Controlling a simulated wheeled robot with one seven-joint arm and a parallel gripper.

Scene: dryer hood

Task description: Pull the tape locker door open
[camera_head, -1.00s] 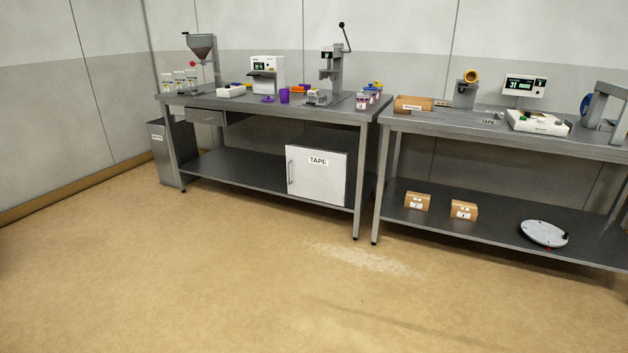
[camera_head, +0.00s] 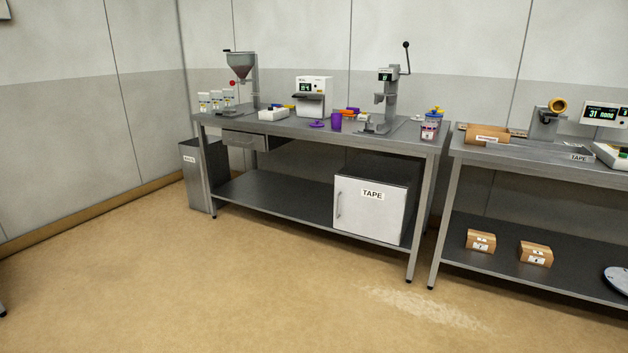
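The tape locker (camera_head: 369,205) is a grey box with a white front door labelled TAPE. It stands on the lower shelf of the left workbench, towards that bench's right end. Its door (camera_head: 366,218) looks shut. A vertical bar handle (camera_head: 339,205) is on the left side of the door. My gripper is not in view, so its state and its place relative to the door are hidden.
The left workbench (camera_head: 265,195) has a hopper, a press and small items on top. A grey bin (camera_head: 198,178) stands at its left end. A second bench (camera_head: 590,278) with small boxes on its shelf is to the right. The tan floor (camera_head: 230,285) in front is clear.

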